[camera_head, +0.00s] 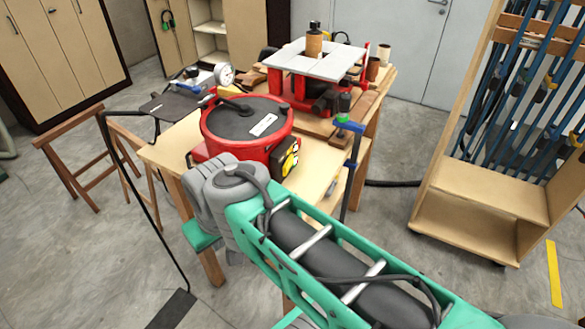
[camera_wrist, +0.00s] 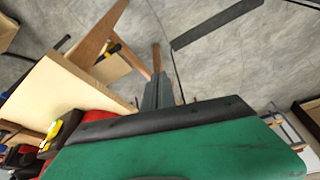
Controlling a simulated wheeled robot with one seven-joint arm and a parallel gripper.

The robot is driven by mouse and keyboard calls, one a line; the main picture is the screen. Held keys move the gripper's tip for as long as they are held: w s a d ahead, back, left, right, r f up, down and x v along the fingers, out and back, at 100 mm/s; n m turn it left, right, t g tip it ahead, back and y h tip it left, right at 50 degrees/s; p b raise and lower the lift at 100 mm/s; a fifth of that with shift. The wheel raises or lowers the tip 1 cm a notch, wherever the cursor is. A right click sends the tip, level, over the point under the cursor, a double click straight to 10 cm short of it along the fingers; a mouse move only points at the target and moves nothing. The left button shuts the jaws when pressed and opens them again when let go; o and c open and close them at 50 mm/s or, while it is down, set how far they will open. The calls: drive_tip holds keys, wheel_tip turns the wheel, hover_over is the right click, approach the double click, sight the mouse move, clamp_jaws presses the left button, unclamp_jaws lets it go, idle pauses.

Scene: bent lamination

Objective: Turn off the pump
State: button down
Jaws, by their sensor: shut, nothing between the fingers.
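A red round drum (camera_head: 247,122) with a dark top, a likely part of the pump, stands on the wooden table (camera_head: 165,152). Below its right side is a black box with a yellow and red switch-like part (camera_head: 291,160). Whether the switch is on or off cannot be told. In the wrist view, a black and yellow part (camera_wrist: 50,136) shows at the lower left beside red surfaces. My gripper (camera_wrist: 160,88) is shut and empty, its grey fingers outside the table edge. In the head view my wrist is in front of the drum, and the fingertips are hidden.
A pressure gauge (camera_head: 225,75) stands behind the drum. A red machine with a grey top (camera_head: 313,58) is at the table's back. A thin black stand (camera_head: 130,175) rises at the left, near a wooden trestle (camera_head: 75,160). A clamp rack (camera_head: 480,200) stands at right.

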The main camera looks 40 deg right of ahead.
drive_tip(key=w+d+m+b, duration=0.1)
drive_tip(key=w+d+m, duration=0.15)
drive_tip(key=d, duration=0.35)
drive_tip(key=m+t+h, duration=0.1)
drive_tip(key=m+t, duration=0.2)
drive_tip(key=m, duration=0.6)
approach(289, 165)
drive_tip(key=s+d, duration=0.2)
drive_tip(key=s, duration=0.5)
drive_tip(key=shift+a+r, duration=0.2)
drive_tip(key=shift+a, duration=0.05)
drive_tip(key=shift+w, duration=0.1)
drive_tip(key=shift+t, duration=0.3)
drive_tip(key=x, duration=0.9)
drive_tip(key=shift+b, duration=0.35)
drive_tip(key=shift+w+a+f+p, duration=0.15)
drive_tip(key=shift+w+a+p, duration=0.1)
drive_tip(key=shift+w, duration=0.4)
drive_tip(key=shift+w+a+f+p, duration=0.15)
drive_tip(key=shift+w+a, duration=0.15)
drive_tip(key=shift+w, duration=0.4)
drive_tip(key=shift+w+a+f+p, duration=0.15)
drive_tip(key=shift+w+a, duration=0.1)
drive_tip(key=shift+w, duration=0.4)
